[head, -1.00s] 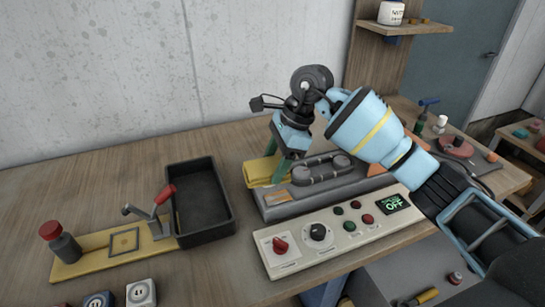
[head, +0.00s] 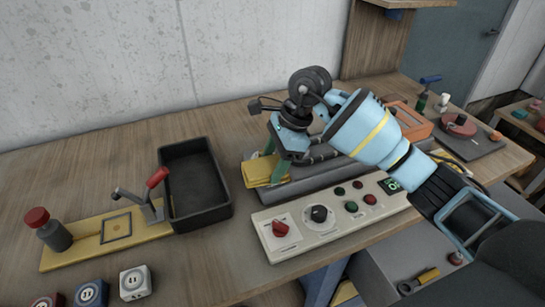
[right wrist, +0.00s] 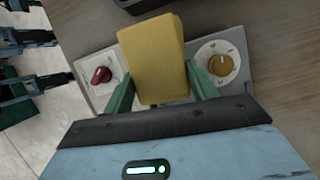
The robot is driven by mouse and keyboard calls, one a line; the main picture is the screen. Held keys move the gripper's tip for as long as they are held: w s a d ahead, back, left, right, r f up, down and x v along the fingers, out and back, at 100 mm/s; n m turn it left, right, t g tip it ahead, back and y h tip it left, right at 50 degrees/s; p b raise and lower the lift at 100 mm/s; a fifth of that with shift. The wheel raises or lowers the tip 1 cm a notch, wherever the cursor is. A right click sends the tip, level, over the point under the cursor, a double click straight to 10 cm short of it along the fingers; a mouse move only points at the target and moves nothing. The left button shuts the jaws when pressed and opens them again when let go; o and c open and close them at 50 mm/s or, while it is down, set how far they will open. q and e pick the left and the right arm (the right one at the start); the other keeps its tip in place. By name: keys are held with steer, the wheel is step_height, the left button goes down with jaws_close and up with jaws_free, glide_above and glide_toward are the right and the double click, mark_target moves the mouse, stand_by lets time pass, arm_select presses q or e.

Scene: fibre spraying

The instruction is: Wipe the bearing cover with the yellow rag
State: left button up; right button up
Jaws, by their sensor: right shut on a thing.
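The yellow rag (head: 258,172) is a folded block, held in my right gripper (head: 277,163) at the left end of the grey machine. In the right wrist view, the rag (right wrist: 153,58) sits between the green fingers of my right gripper (right wrist: 154,88), which are shut on it. Behind it there, a red knob and a round dial show on either side. I cannot pick out the bearing cover with certainty; my right arm hides much of the grey machine (head: 277,188). My left gripper cannot be made out in either view.
A pale control panel (head: 285,247) with knobs and buttons stands in front of the machine. An empty black tray (head: 222,211) and a yellow board with a red-handled lever (head: 157,178) are to the left. Bare wood lies in front of the tray.

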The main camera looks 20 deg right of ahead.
arm_select(q)
steer(key=shift+s+f+b, duration=0.35)
steer(key=shift+f+b, duration=0.05)
steer(key=shift+f, duration=0.15)
arm_select(e)
steer(key=shift+f, duration=0.95)
stand_by(0.3)
arm_select(q)
steer(key=shift+s+f, duration=0.1)
arm_select(e)
steer(key=shift+d+r, duration=0.1)
steer(key=shift+d, duration=1.4)
steer(key=shift+w+d, duration=0.1)
steer(key=shift+d, duration=0.05)
steer(key=shift+d, duration=1.3)
arm_select(q)
steer(key=shift+s+a+f+b, duration=0.15)
steer(key=shift+s+f+b, duration=0.15)
steer(key=shift+f, duration=0.05)
arm_select(e)
steer(key=shift+d+f, duration=0.1)
steer(key=shift+f, duration=0.15)
